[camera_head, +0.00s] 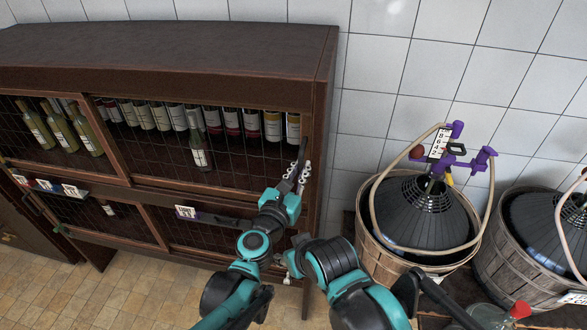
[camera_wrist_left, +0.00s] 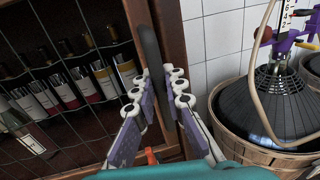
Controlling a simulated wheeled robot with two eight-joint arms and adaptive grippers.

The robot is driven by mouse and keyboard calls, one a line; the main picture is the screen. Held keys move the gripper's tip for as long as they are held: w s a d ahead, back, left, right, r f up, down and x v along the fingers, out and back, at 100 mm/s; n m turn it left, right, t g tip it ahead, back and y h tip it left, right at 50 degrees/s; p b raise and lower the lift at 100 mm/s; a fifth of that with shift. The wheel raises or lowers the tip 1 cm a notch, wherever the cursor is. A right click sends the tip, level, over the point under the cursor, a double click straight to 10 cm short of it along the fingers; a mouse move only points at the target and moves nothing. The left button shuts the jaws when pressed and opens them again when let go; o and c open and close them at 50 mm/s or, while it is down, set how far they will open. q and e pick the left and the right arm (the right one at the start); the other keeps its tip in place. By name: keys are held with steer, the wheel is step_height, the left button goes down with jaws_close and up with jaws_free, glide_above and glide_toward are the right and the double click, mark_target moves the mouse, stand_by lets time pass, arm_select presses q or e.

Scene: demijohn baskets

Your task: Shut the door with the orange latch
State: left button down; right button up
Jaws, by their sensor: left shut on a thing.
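A mesh door with a brown wooden frame (camera_head: 205,135) covers the upper right bay of the dark cabinet, with bottles behind it. It also shows in the left wrist view (camera_wrist_left: 85,125). A dark upright handle (camera_wrist_left: 150,48) stands at its right side. My left gripper (camera_head: 303,172) is shut on this handle, with a finger on each side of it in the left wrist view (camera_wrist_left: 160,95). A small orange piece, seemingly the latch (camera_wrist_left: 151,157), shows low between the fingers, partly hidden. I cannot tell whether the door is fully flush.
Wicker baskets with dark demijohns (camera_head: 425,210) (camera_head: 555,230) stand close on the right, with a looping hose (camera_head: 378,205) and purple clamps (camera_head: 480,160). A red-capped glass vessel (camera_head: 495,316) is at lower right. Tiled floor (camera_head: 130,285) is free at lower left.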

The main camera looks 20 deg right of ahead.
arm_select(q)
steer(key=c, duration=1.6)
jaws_free()
steer(key=shift+w+a, duration=0.15)
steer(key=shift+o, duration=0.2)
steer(key=shift+r, duration=0.1)
step_height(320, 180, up, 10)
steer(key=shift+f, duration=0.1)
